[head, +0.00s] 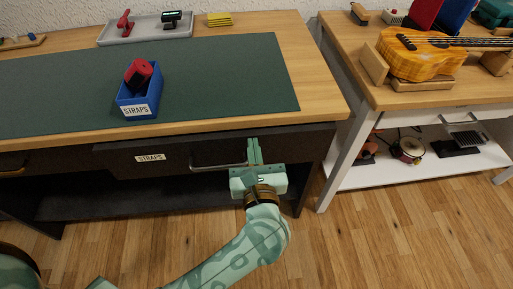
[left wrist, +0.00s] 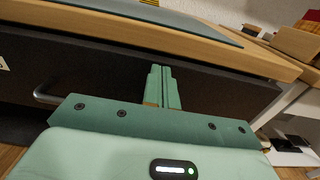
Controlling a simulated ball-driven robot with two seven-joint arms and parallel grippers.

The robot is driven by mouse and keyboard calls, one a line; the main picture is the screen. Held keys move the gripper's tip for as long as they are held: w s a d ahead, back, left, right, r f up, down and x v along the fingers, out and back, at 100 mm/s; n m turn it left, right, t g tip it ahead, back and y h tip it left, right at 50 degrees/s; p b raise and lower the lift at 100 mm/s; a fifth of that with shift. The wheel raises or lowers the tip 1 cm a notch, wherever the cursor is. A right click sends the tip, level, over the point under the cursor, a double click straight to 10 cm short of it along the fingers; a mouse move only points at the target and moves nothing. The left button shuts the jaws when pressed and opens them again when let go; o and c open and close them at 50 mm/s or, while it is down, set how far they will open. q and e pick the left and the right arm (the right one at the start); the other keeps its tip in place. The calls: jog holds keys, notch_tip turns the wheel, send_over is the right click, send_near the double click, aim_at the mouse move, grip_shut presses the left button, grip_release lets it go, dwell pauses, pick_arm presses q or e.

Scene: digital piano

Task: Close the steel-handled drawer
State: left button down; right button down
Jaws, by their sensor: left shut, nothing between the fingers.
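The steel-handled drawer (head: 215,148) is a dark front under the desk top, with a white STRAPS label (head: 150,157) on it. Its steel bar handle (head: 215,166) shows right of the label; the handle's left end also shows in the left wrist view (left wrist: 44,93). The drawer front seems close to the desk edge; I cannot tell exactly how far it stands out. My left gripper (head: 254,148) is shut and empty at the handle's right end, its fingers (left wrist: 162,82) pointing at the dark front. I cannot tell whether they touch it. My right gripper is out of view.
The wooden desk top (head: 310,90) overhangs the drawer, with a green mat (head: 230,75) and a blue STRAPS box (head: 138,108) on it. A second drawer with a brass handle (head: 12,170) is at left. A white-legged table (head: 345,150) stands at right. The wooden floor is clear in front.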

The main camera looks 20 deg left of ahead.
aim_at(251, 131)
pick_arm(q)
jog(key=x, duration=0.4)
jog(key=shift+w+a, duration=0.1)
jog(key=shift+w, duration=0.05)
jog(key=shift+a+r, duration=0.1)
jog(key=shift+r, duration=0.15)
jog(key=shift+w, duration=0.1)
